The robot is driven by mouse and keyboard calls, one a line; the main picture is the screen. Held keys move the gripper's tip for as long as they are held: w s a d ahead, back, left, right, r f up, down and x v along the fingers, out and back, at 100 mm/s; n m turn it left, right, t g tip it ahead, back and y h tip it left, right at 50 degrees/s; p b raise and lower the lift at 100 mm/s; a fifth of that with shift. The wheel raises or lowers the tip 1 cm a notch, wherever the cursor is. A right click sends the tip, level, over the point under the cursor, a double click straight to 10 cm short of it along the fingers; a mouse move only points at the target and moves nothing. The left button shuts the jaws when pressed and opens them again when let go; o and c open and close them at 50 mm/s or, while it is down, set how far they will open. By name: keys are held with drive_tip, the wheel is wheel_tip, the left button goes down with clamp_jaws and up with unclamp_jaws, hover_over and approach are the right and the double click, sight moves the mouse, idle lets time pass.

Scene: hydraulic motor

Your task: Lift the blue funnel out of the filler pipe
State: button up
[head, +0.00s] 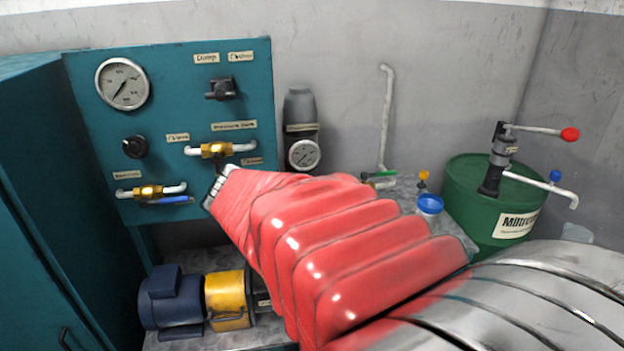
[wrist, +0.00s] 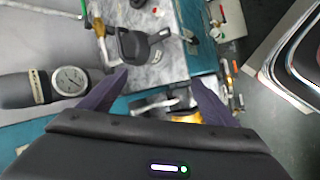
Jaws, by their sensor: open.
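The blue funnel (head: 430,204) shows in the head view on the grey worktop, right of my red-sleeved arm and left of the green drum. Its wide mouth faces up. The filler pipe under it cannot be made out. I do not make out the funnel in the wrist view. My gripper (wrist: 160,77) shows in the wrist view with its two dark fingers spread and nothing between them.
The teal panel (head: 190,105) with gauge and brass valves stands at the left. A grey cylinder with a gauge (head: 303,153) is on the wall side. A green drum (head: 470,205) with a red-knobbed hand pump stands right. A blue-and-yellow motor unit (head: 195,300) sits below.

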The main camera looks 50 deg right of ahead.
drive_tip(key=s+d+f+n+g+h, duration=0.1)
drive_tip(key=s+d+n+g+h, duration=0.1)
drive_tip(key=d, duration=0.8)
drive_tip(key=s+d+f+n+g+h, duration=0.1)
drive_tip(key=s+d+n+g, duration=0.15)
drive_tip(key=d, duration=0.75)
drive_tip(key=n+h, duration=0.2)
drive_tip(key=n, duration=0.4)
approach(421, 204)
drive_tip(key=shift+s+r+g, duration=0.1)
drive_tip(key=shift+r+g, duration=0.05)
drive_tip(key=shift+g, duration=0.2)
drive_tip(key=x, duration=0.8)
drive_tip(key=shift+d, duration=0.25)
drive_tip(key=shift+s, duration=0.1)
drive_tip(key=shift+f+x, duration=0.1)
drive_tip(key=shift+x, duration=1.25)
drive_tip(key=shift+f+x, duration=0.15)
drive_tip(key=shift+x, duration=1.15)
drive_tip(key=shift+a, duration=0.1)
